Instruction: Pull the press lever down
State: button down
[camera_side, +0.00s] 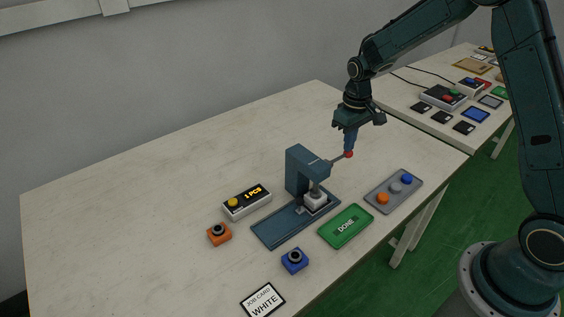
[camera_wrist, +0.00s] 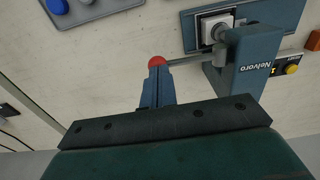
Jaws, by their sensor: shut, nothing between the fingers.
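The teal press (camera_side: 300,170) stands on its flat base plate (camera_side: 275,229) on the table, with a white block (camera_side: 315,200) under its ram. Its lever (camera_side: 338,159) sticks out to the right and ends in a red knob (camera_side: 348,154). My gripper (camera_side: 349,148) is shut and points down, with its tips at the red knob. In the wrist view the knob (camera_wrist: 156,62) sits right at the fingertips (camera_wrist: 157,78); I cannot tell if they touch. The lever rod (camera_wrist: 188,60) runs from the knob to the press body (camera_wrist: 250,62).
A green DONE tray (camera_side: 346,226) and a grey tray with coloured pegs (camera_side: 393,191) lie right of the press. A counter box (camera_side: 246,202) reading "1 PCS", an orange block (camera_side: 219,234), a blue block (camera_side: 294,261) and a WHITE job card (camera_side: 263,301) lie around it. The table's left is clear.

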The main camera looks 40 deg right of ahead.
jog(key=shift+r, duration=3.15)
jog(key=shift+r, duration=0.1)
jog(key=s+a+r+t, duration=0.1)
jog(key=s+a+r, duration=0.1)
jog(key=s+r, duration=0.4)
jog(key=s+a+r+t, duration=0.2)
jog(key=s+a+r, duration=0.1)
jog(key=s+r, duration=0.35)
jog(key=s+a+r+t, duration=0.2)
jog(key=s, duration=1.2)
jog(key=shift+s+a+r+t, duration=0.15)
jog(key=shift+s+a+t, duration=0.1)
jog(key=shift+s+t, duration=0.1)
jog(key=shift+w, duration=0.15)
